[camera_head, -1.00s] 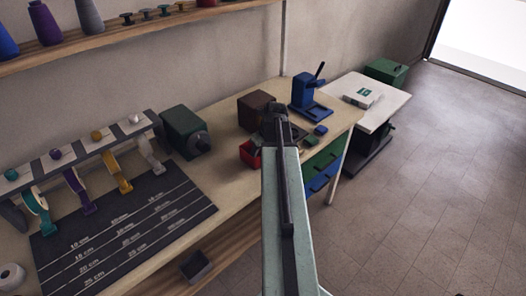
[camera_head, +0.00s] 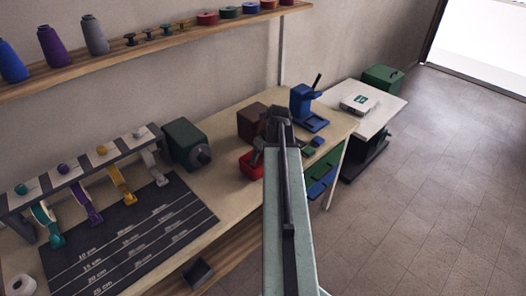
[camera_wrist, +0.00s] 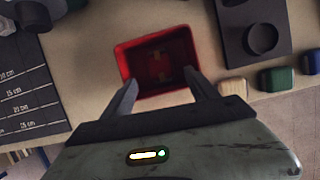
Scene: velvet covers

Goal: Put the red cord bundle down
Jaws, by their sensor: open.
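A small open red bin (camera_head: 250,168) stands on the workbench, partly hidden behind my arm; it also shows in the wrist view (camera_wrist: 126,60). Inside the bin lies a dark red bundle with yellowish bits (camera_wrist: 160,62), seemingly the red cord bundle, dim in the shade. My gripper (camera_wrist: 162,88) is open, its two fingers apart at the near side of the bin, with nothing visible between them. In the head view my gripper (camera_head: 262,146) is small and dark above the bin, and the bundle cannot be made out.
A dark green machine (camera_head: 186,145) stands left of the bin, a brown box (camera_head: 250,121) behind it and a blue press (camera_head: 308,105) to the right. A dark measuring mat (camera_head: 140,240) and ribbon rack (camera_head: 80,170) fill the left bench.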

